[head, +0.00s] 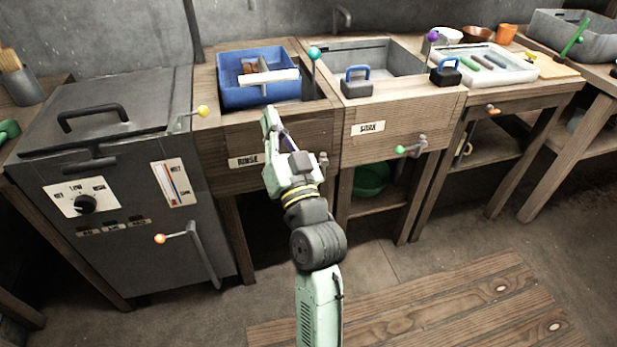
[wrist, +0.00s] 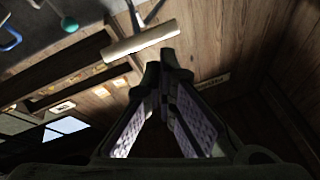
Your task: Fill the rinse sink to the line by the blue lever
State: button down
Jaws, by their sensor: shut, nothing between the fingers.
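The rinse sink (head: 318,101) is set in the wooden counter, with a RINSE label (head: 243,161) on its front. A blue tub (head: 245,94) stands in it, with a pale bar across the top; I cannot see a fill line or water. A lever with a blue-green ball (head: 313,53) stands upright at the sink's back right. My gripper (head: 268,122) is shut and empty, in front of the RINSE panel, below the tub in the picture.
Right of the rinse sink is a grey soak sink (head: 384,58) with two blue-handled blocks and a purple-ball lever (head: 433,37). A green-knobbed tap (head: 401,150) juts from its front. A grey cabinet (head: 130,200) with orange- and yellow-ball levers stands left. Floor in front is largely open.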

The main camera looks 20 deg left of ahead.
jog(key=w+d+f+m+h, duration=0.1)
jog(key=d+f+m+h, duration=0.1)
jog(key=d+f, duration=0.3)
jog(key=w+d+f+m+g+h+b, duration=0.1)
jog(key=d+f, duration=0.4)
jog(key=f, duration=0.7)
jog(key=shift+w+d+f+m+g+h, duration=0.25)
jog(key=shift+m+h, duration=0.25)
jog(key=shift+h, duration=0.4)
jog(key=shift+w+a+r, duration=0.1)
jog(key=shift+a, duration=0.05)
jog(key=w+a+f+p, duration=0.2)
jog(key=w+a+p, duration=0.1)
jog(key=w+a, duration=0.4)
jog(key=shift+w+a+f, duration=0.25)
jog(key=shift+w+f, duration=0.15)
jog(key=shift+w, duration=0.25)
jog(key=shift+f, duration=0.1)
jog(key=shift+w+f+n+b, duration=0.1)
jog(key=shift+f+n+b, duration=0.15)
jog(key=shift+b, duration=0.45)
